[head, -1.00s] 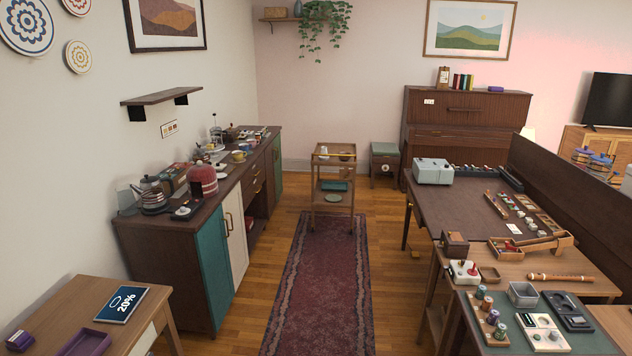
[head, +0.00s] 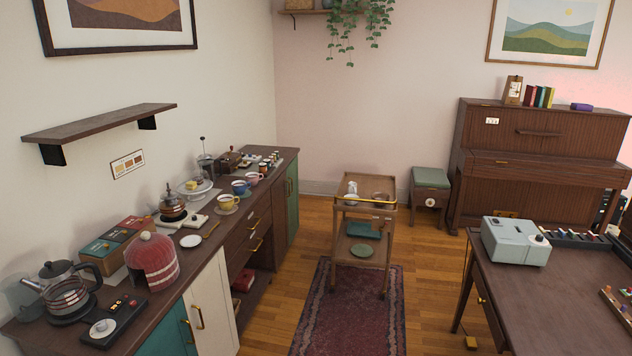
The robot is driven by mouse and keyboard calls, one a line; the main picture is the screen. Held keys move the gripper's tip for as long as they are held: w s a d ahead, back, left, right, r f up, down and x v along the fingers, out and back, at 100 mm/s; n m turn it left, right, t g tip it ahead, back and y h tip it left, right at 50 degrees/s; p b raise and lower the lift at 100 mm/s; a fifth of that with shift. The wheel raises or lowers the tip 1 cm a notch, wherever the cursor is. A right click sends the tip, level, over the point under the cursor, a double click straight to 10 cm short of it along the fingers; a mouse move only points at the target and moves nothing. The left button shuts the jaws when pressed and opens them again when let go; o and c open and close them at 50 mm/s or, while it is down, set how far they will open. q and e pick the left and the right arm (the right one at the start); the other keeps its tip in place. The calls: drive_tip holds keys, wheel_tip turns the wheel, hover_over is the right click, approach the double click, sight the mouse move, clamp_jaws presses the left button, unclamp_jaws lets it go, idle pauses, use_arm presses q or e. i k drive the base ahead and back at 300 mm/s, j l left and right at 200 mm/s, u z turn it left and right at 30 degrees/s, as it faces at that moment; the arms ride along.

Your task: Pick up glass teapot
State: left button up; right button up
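A glass pot with a dark lid and black handle (head: 68,296) stands on a dark round base near the front left end of the long sideboard (head: 188,285); it looks like a glass teapot or kettle. A smaller pot with a dark lid and reddish-brown body (head: 173,210) stands farther back on the sideboard, by a white device. I cannot tell for sure which one is the glass teapot. Neither of my grippers is in view.
A wooden trolley (head: 362,218) stands ahead. A dark desk (head: 555,290) stands right.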

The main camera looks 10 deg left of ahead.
sight(172, 208)
drive_tip(key=i+u, duration=0.1)
drive_tip(key=i, duration=0.45)
drive_tip(key=i+l+u, duration=0.1)
drive_tip(key=i, duration=0.45)
drive_tip(key=i+l+u, duration=0.1)
drive_tip(key=i, duration=0.45)
drive_tip(key=i+l+u, duration=0.1)
drive_tip(key=i+l, duration=0.15)
drive_tip(key=i, duration=0.3)
drive_tip(key=i+l+u, duration=0.1)
drive_tip(key=i+u, duration=0.35)
drive_tip(key=i+l+u, duration=0.2)
drive_tip(key=i+u, duration=0.25)
drive_tip(key=i+l+u, duration=0.4)
drive_tip(key=i, duration=0.45)
drive_tip(key=j, duration=0.05)
